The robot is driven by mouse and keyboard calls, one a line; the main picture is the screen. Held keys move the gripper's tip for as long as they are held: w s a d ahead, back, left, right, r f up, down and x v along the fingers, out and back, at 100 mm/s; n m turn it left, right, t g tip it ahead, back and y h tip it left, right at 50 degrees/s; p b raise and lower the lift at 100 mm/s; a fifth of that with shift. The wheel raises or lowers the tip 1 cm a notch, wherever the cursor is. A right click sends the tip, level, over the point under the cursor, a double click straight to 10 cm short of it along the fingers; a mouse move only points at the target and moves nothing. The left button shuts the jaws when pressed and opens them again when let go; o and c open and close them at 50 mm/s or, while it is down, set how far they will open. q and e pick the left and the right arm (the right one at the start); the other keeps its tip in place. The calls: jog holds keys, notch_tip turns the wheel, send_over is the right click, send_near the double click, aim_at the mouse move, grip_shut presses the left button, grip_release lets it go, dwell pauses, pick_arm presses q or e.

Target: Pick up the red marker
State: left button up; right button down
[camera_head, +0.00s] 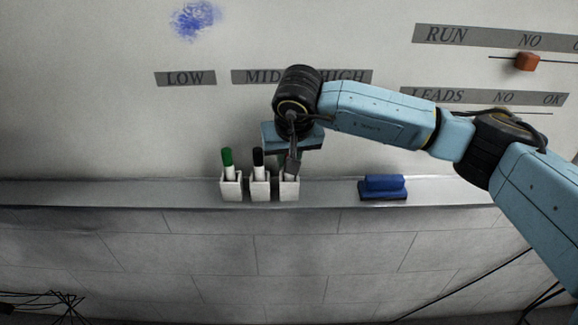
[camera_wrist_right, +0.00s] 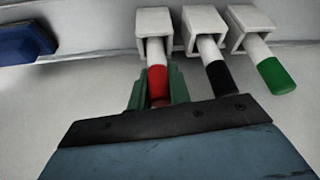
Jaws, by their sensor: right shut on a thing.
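The red marker (camera_wrist_right: 157,80) stands in a white holder (camera_wrist_right: 153,21) in the right wrist view, its white body inside the holder and its red cap outside. My right gripper (camera_wrist_right: 157,88) is shut on the red cap, one green finger on each side. In the head view my right gripper (camera_head: 292,160) is over the rightmost white holder (camera_head: 289,189) and hides most of the red marker. My left gripper is not in view.
A black marker (camera_head: 258,158) and a green marker (camera_head: 228,160) stand in white holders just to the left on the grey ledge (camera_head: 330,190). A blue eraser (camera_head: 383,187) lies to the right. The ledge's left part is clear.

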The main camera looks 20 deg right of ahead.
notch_tip(320, 180, up, 10)
jog(key=shift+r+b, duration=0.1)
jog(key=shift+b, duration=0.6)
